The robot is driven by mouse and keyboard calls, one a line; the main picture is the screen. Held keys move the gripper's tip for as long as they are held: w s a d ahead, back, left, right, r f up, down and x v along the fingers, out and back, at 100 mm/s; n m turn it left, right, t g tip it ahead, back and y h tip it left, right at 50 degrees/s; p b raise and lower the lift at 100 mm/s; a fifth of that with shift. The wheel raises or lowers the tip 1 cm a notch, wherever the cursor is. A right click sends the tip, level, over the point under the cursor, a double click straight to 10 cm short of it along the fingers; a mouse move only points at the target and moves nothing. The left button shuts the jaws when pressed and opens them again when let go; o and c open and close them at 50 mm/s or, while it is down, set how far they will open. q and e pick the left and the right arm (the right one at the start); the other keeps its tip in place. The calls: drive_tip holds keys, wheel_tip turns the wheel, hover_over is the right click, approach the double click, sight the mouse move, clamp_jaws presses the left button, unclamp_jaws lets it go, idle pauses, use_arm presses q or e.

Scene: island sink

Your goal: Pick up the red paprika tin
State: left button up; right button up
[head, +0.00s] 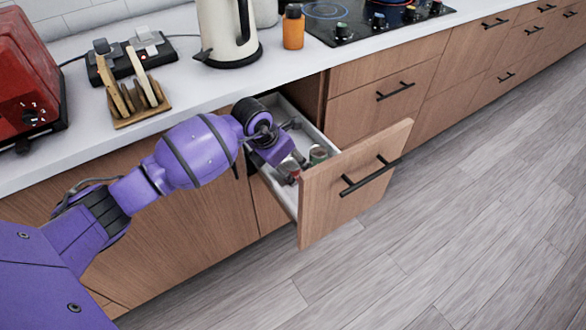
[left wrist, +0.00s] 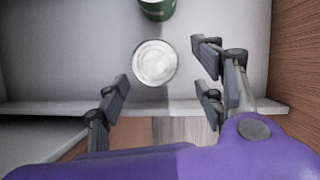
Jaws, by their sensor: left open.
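My left gripper (head: 290,163) reaches down into an open drawer. In the left wrist view its fingers (left wrist: 164,84) are spread wide with nothing between their pads. A round tin with a pale metal lid (left wrist: 155,63) stands upright just beyond the fingertips, between their lines. Its side colour is hidden from above in that view. In the head view a small red patch, apparently the red paprika tin (head: 295,177), shows just below the gripper, mostly hidden by it. A green tin (left wrist: 157,9) stands farther into the drawer and also shows in the head view (head: 318,155). My right gripper is out of view.
The drawer's wooden front (head: 350,190) stands pulled out, with white walls around the tins. On the counter are a red toaster (head: 25,75), a wooden rack (head: 138,105), a kettle (head: 228,35) and an orange bottle (head: 293,28). The floor is clear.

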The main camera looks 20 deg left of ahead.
sight(290, 164)
use_arm(q)
drive_tip(key=x, duration=0.5)
drive_tip(key=shift+w+r, duration=0.15)
drive_tip(key=shift+w, duration=0.2)
drive_tip(key=c, duration=1.2)
drive_tip(key=shift+r, duration=0.1)
drive_tip(key=shift+r, duration=0.1)
